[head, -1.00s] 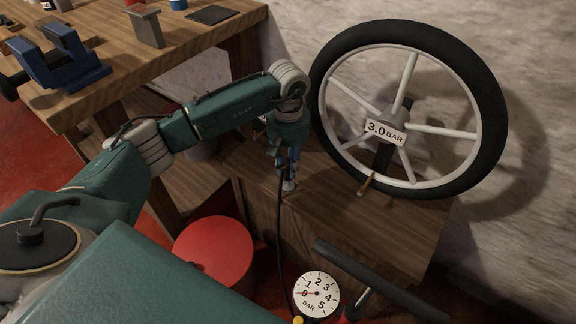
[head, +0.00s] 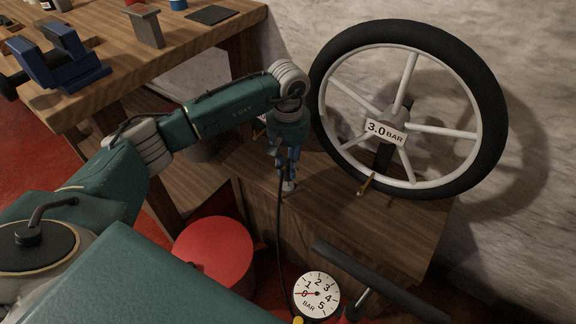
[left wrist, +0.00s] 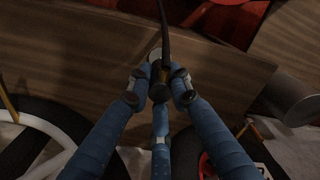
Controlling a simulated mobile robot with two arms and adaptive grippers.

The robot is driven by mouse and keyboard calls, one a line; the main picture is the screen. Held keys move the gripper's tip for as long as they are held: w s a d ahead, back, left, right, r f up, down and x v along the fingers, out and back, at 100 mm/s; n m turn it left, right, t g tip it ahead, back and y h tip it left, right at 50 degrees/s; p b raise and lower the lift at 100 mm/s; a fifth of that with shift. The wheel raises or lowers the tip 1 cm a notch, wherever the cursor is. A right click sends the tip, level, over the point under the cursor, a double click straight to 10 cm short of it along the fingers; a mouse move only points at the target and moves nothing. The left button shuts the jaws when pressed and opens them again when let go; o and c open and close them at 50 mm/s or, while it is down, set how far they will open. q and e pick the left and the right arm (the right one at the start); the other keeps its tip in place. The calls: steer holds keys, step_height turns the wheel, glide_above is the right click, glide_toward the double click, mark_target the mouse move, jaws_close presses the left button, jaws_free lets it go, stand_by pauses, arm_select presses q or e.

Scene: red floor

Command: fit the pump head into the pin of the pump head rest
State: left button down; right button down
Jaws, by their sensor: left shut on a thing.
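My left gripper (head: 287,166) points down over the low wooden bench and is shut on the pump head. The dark pump head (left wrist: 158,90) shows between the blue fingertips in the left wrist view, with its black hose (left wrist: 163,25) running off to the top. A small pale round piece, which looks like the pump head rest (head: 289,186), stands on the bench right below the fingertips. Its pin is hidden, and I cannot tell whether the pump head touches it. My right gripper is not in view.
A wheel (head: 490,110) with a 3.0 BAR tag (head: 385,131) stands on the bench (head: 330,215) to the right. The pump gauge (head: 317,294) and pump handle (head: 380,283) are in front. A red round stool-like thing (head: 214,250) is at left. A workbench (head: 190,40) stands behind.

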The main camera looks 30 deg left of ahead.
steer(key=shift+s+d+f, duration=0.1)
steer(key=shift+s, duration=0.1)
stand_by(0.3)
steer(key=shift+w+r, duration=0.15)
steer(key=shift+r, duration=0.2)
arm_select(q)
steer(key=shift+f, duration=0.25)
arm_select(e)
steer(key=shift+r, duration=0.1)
arm_select(q)
steer(key=shift+f+b, duration=0.15)
steer(key=shift+b, duration=0.25)
steer(key=shift+f, duration=0.15)
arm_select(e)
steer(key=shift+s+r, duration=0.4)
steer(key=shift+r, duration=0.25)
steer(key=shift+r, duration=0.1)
arm_select(q)
steer(key=shift+f, duration=0.2)
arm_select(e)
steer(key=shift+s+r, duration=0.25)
